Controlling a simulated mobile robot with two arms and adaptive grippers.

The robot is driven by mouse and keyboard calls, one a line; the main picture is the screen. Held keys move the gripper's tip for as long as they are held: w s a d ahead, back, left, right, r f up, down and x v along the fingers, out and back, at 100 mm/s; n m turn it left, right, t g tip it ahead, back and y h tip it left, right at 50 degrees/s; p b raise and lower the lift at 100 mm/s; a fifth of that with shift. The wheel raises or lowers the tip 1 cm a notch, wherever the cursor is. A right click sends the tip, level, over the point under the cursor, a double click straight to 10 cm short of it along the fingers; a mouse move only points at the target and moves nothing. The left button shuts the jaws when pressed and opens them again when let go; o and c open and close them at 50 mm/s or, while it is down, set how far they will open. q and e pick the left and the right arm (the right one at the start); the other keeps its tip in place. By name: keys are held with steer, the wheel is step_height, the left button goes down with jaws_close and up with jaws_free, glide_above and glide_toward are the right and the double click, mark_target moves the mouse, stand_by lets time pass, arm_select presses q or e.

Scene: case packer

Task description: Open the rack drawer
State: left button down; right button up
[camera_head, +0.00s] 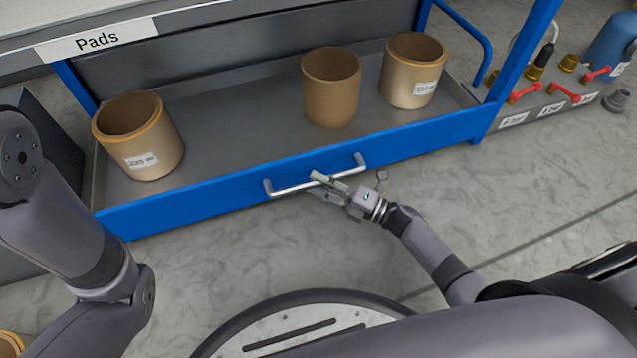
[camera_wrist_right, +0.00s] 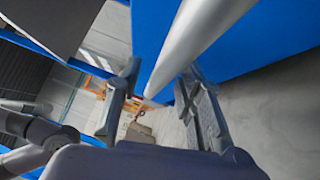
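The rack drawer is a grey tray with a blue front (camera_head: 220,190), and it holds several tan pots. A silver bar handle (camera_head: 295,187) is fixed to the middle of the front. It also crosses the right wrist view as a thick bar (camera_wrist_right: 195,45). My right gripper (camera_head: 318,184) is at the handle, near its middle. In the right wrist view its two fingers (camera_wrist_right: 160,88) are spread, with the bar between them and a gap on the left finger's side. The right finger is close to the bar; I cannot tell if it touches. My left gripper is out of view.
Pots stand in the tray at left (camera_head: 140,140), middle (camera_head: 331,90) and right (camera_head: 412,72). A shelf labelled "Pads" (camera_head: 96,42) is above. Blue posts (camera_head: 525,50) frame the rack. Valves with red handles (camera_head: 565,90) are at right. The floor in front (camera_head: 230,240) is clear.

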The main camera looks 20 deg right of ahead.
steer(key=shift+w+a+r, duration=0.1)
steer(key=shift+w+a, duration=0.15)
steer(key=shift+c, duration=0.4)
jaws_close()
stand_by(0.4)
